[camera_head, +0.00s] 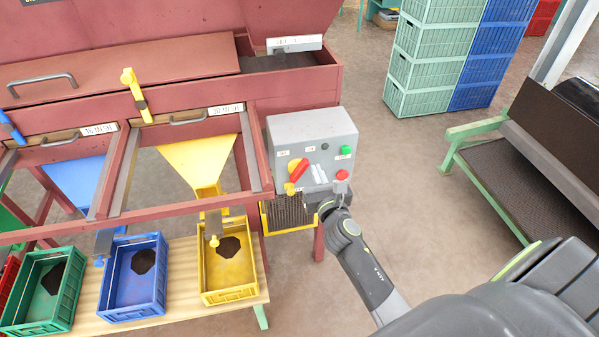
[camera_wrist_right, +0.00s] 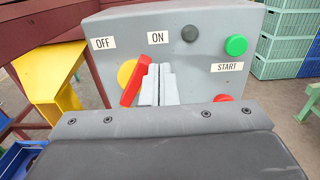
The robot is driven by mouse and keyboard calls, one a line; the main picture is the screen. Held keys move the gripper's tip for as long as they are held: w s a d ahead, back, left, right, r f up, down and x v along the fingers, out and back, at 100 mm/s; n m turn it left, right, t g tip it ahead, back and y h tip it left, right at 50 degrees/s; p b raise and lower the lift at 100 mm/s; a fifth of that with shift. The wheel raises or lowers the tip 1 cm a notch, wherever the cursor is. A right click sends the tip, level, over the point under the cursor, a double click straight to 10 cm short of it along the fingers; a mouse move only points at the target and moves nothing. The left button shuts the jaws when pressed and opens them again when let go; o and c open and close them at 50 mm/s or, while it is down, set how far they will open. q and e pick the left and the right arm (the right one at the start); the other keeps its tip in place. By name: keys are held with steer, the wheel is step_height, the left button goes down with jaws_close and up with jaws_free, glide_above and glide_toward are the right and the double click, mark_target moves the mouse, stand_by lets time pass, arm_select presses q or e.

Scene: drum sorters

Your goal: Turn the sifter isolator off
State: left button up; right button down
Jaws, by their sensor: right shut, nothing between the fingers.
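The sifter isolator is a red handle (camera_head: 300,171) on a yellow disc (camera_head: 293,165), on the front of a grey control box (camera_head: 318,126). In the right wrist view the red handle (camera_wrist_right: 134,84) is tilted, its upper end leaning right, towards the ON label (camera_wrist_right: 157,37) and away from the OFF label (camera_wrist_right: 103,43). My right gripper (camera_head: 319,173) is shut and empty. In the wrist view its pale fingers (camera_wrist_right: 158,84) stand just right of the handle; I cannot tell whether they touch it. My left gripper is not in view.
The box also has a green START button (camera_wrist_right: 236,45), a dark button (camera_wrist_right: 190,33) and a red button (camera_head: 342,175). Yellow (camera_head: 229,293), blue and green crates stand on a bench at left. Stacked crates (camera_head: 430,72) stand behind; floor right of the box is clear.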

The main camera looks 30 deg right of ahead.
steer(key=s, duration=0.2)
steer(key=s+r+p, duration=0.1)
steer(key=s, duration=0.1)
steer(key=shift+s, duration=0.35)
steer(key=shift+f, duration=0.15)
steer(key=s+f+m+g, duration=0.3)
steer(key=s+f+m, duration=0.15)
steer(key=f, duration=0.55)
steer(key=s+d+f+m+g+y+b, duration=0.15)
steer(key=s+f+m, duration=0.35)
steer(key=f, duration=0.5)
steer(key=s+a+f+m+g, duration=0.1)
steer(key=s+f+m+g, duration=0.4)
steer(key=f, duration=0.6)
steer(key=s+f+m+g, duration=0.2)
steer(key=s+f+m, duration=0.4)
steer(key=s, duration=0.3)
steer(key=s+f+m+g+y, duration=0.1)
steer(key=s+f+m+g, duration=0.1)
steer(key=s+f+m, duration=0.4)
steer(key=s+a+f+m+g, duration=0.1)
steer(key=s+f+m+g, duration=0.2)
steer(key=s, duration=1)
step_height(320, 180, down, 3)
steer(key=m, duration=0.4)
steer(key=shift+s+b, duration=0.3)
steer(key=shift+s, duration=0.05)
steer(key=shift+y, duration=0.25)
